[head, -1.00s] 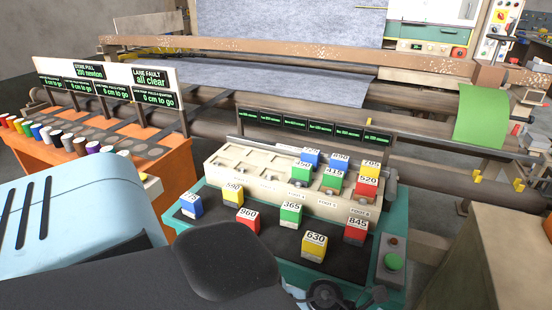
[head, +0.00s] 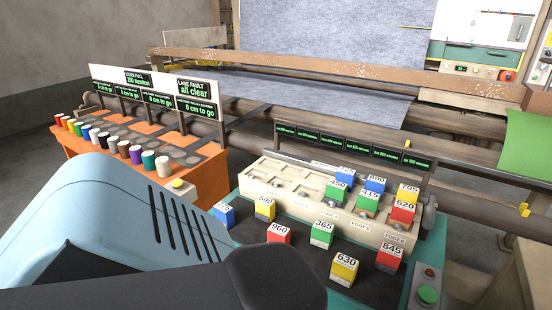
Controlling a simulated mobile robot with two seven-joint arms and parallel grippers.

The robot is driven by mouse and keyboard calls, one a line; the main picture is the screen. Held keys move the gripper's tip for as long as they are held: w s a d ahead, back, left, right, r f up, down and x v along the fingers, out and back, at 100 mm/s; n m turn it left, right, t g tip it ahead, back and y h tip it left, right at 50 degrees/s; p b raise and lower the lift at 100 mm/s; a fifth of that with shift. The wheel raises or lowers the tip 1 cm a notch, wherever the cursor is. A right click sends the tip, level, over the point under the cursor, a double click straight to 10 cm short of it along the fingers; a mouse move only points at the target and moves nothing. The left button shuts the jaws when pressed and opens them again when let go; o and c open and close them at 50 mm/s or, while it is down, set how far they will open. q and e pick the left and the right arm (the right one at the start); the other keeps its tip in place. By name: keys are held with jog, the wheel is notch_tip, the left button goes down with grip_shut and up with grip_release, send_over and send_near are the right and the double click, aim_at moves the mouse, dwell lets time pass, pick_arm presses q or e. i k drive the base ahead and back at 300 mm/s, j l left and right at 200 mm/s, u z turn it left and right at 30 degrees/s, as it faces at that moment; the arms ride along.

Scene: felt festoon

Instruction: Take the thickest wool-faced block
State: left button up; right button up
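Numbered blocks with pale tops stand in the head view. On the dark mat (head: 300,262) are a blue block (head: 224,217), a yellow 590 (head: 264,211), a red 960 (head: 279,236), a green 365 (head: 321,236), a yellow 630 (head: 344,270) and a red 845 (head: 389,260). In the cream rack (head: 268,191) stand a green 415 (head: 367,206), a red 520 (head: 402,214), a yellow 705 (head: 408,197), a blue 890 (head: 375,186) and another green and blue. Wool faces and thickness cannot be told apart. Neither gripper shows; a light-blue and black arm of mine covers the lower left.
A row of coloured spools (head: 120,148) stands on an orange bench (head: 80,150) at left. Display boards (head: 155,95) rise behind it. A green button (head: 427,295) sits at the front right corner. A long rusty beam (head: 300,65) and grey felt (head: 320,25) lie behind.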

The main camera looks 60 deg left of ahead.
aim_at(277, 233)
jog(key=u, duration=1.9)
